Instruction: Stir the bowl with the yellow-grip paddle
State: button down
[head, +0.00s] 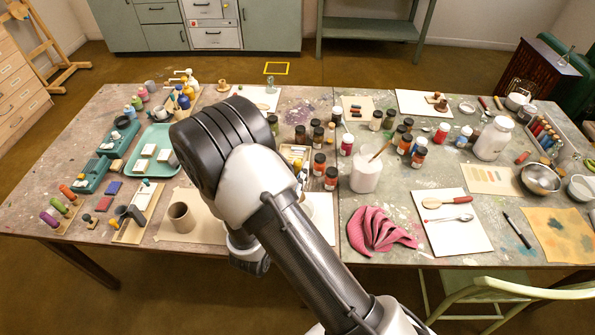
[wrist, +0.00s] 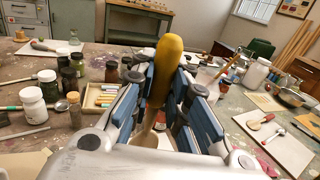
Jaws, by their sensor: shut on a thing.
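In the wrist view my gripper (wrist: 166,97) is shut on the paddle, with its blue pads on both sides of the yellow grip (wrist: 169,62). The grip points up and away, and a pale wooden part (wrist: 151,141) runs down toward the palm. The paddle's lower end is hidden. In the head view my arm covers the gripper and paddle. A metal bowl (head: 541,181) stands at the table's right, with a white bowl (head: 582,188) beside it. I cannot tell which one the task means. The metal bowl also shows at the right of the wrist view (wrist: 290,97).
Several paint jars (head: 405,144) crowd the table's middle. A white pot (head: 365,174) with a stick, a pink cloth (head: 377,232) and a white board (head: 458,238) with two spoons lie right of my arm. A green chair (head: 505,290) stands at the front right.

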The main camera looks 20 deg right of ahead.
jog(key=shift+f+b, duration=2.9)
jog(key=shift+f, duration=1.05)
jog(key=shift+s, duration=0.1)
